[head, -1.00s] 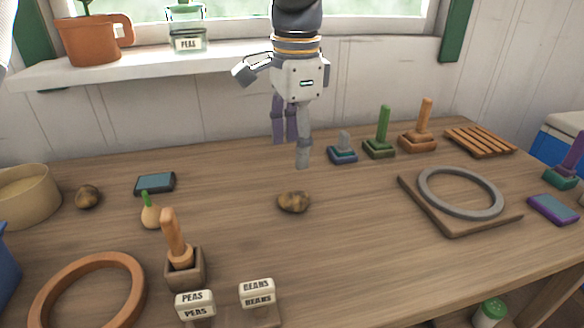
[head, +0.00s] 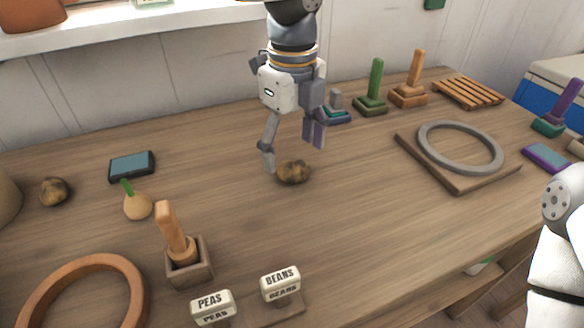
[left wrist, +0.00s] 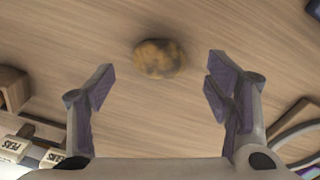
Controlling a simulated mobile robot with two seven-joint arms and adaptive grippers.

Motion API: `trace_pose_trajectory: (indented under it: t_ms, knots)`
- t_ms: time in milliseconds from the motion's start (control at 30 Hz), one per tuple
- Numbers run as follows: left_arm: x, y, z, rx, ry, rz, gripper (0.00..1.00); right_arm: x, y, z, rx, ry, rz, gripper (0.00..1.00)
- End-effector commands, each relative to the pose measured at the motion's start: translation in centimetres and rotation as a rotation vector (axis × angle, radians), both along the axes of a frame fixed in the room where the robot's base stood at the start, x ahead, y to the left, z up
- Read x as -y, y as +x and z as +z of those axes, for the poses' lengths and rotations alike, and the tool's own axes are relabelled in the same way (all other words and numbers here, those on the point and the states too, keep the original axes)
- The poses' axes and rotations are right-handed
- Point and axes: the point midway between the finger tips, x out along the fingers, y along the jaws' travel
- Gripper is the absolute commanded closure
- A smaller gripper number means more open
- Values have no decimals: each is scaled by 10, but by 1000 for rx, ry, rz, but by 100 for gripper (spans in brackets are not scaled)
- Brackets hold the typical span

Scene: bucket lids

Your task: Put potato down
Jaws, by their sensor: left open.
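A brown potato (head: 294,172) lies on the wooden table near the middle. My left gripper (head: 292,158) is open and stands above and just behind the potato in the head view. In the left wrist view the potato (left wrist: 159,58) lies beyond the spread fingertips (left wrist: 160,78), and nothing is held between them. A second potato (head: 54,191) lies at the far left of the table. My right arm shows at the right edge of the head view, but its gripper is not in view.
Near the left are an onion-like vegetable (head: 137,205), a dark tablet (head: 131,166), a wooden peg in a box (head: 188,269) and an orange ring (head: 70,262). Labelled blocks (head: 281,284) stand in front. A grey ring (head: 427,149) on a board lies right. The table between is clear.

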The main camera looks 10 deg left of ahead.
Motion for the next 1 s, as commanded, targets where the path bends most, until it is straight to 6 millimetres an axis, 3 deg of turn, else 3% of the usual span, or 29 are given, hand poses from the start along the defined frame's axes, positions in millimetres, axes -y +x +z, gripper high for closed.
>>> trace_pose_trajectory:
  t_ms: [200, 433, 667, 767, 1000]
  knots:
    - [2, -2, -35, 1, 1, 0, 28, 0, 3, 3, 10, 0, 0, 60]
    - [2, -2, -38, 1, 0, 1, 28, 0, 3, 3, 10, 0, 0, 60]
    - [2, -2, -38, 1, 0, 2, 80, 0, 3, 2, 9, 0, 0, 60]
    - [2, -2, -37, 1, 0, 2, 85, 0, 3, 2, 9, 0, 1, 60]
    - [2, -1, -34, 3, 1, 2, 86, 0, 3, 3, 10, 0, 0, 60]
